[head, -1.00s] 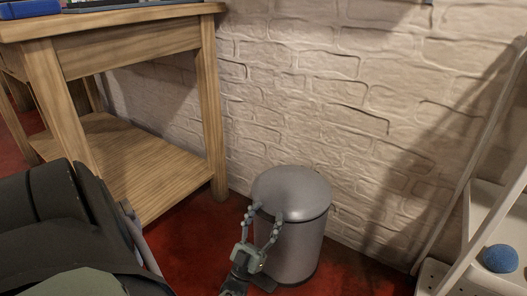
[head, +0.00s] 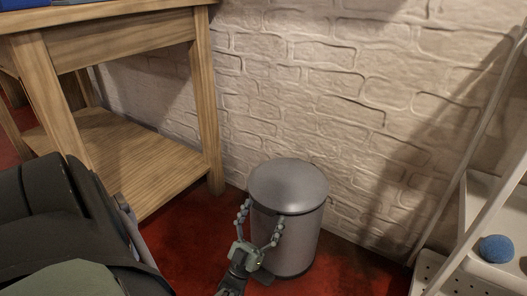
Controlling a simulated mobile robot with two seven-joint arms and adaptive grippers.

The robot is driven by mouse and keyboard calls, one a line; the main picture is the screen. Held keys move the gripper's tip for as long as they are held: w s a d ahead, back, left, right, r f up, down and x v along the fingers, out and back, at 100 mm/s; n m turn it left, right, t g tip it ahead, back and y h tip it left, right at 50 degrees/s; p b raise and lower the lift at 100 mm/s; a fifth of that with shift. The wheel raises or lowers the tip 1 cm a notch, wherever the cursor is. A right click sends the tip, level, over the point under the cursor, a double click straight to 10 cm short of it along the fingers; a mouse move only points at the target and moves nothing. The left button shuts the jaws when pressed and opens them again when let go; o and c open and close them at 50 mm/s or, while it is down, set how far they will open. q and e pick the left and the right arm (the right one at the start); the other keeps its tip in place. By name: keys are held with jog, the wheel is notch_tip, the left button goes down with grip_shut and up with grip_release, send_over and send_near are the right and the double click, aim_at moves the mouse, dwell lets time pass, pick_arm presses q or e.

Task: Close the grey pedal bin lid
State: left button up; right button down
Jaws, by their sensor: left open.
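The grey pedal bin (head: 298,244) stands upright on the red floor against the brick wall. Its domed lid (head: 288,184) lies down on the rim, with a thin dark seam below it. My left gripper (head: 260,212) is in front of the bin, its two fingers spread apart and empty. The fingertips reach to about the height of the lid's front edge. I cannot tell whether they touch the bin. The gripper hides part of the bin's lower front. My right gripper is not in view.
A wooden table (head: 130,58) with a low shelf (head: 130,155) stands left of the bin. A white rack (head: 470,230) with a blue ball (head: 496,248) stands at the right. Red floor (head: 352,274) is clear between bin and rack.

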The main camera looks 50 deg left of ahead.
pick_arm(q)
jog(key=shift+r, duration=0.1)
jog(key=v, duration=0.7)
jog(key=shift+s+f, duration=0.15)
jog(key=shift+f, duration=0.05)
dwell(0.4)
